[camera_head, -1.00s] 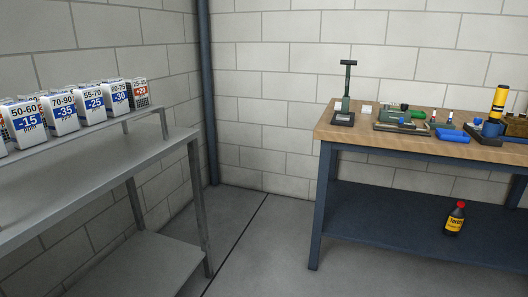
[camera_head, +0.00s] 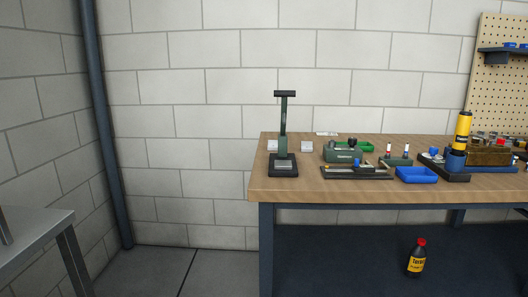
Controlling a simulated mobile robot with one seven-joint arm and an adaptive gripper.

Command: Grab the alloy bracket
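I cannot make out the alloy bracket for certain among the small items on the wooden workbench (camera_head: 300,190). A dark upright stand (camera_head: 283,140) with a flat top and a heavy base stands at the bench's left end. Small pale pieces (camera_head: 307,147) lie beside it. A green device (camera_head: 345,153) and a dark flat fixture (camera_head: 356,173) sit to its right. My gripper is in neither view of the scene.
A blue tray (camera_head: 416,175) and a yellow cylinder (camera_head: 463,128) are farther right on the bench. A yellow-labelled bottle (camera_head: 416,258) stands on the lower shelf. A grey metal table (camera_head: 30,240) is at the left. Floor (camera_head: 175,273) between them is open.

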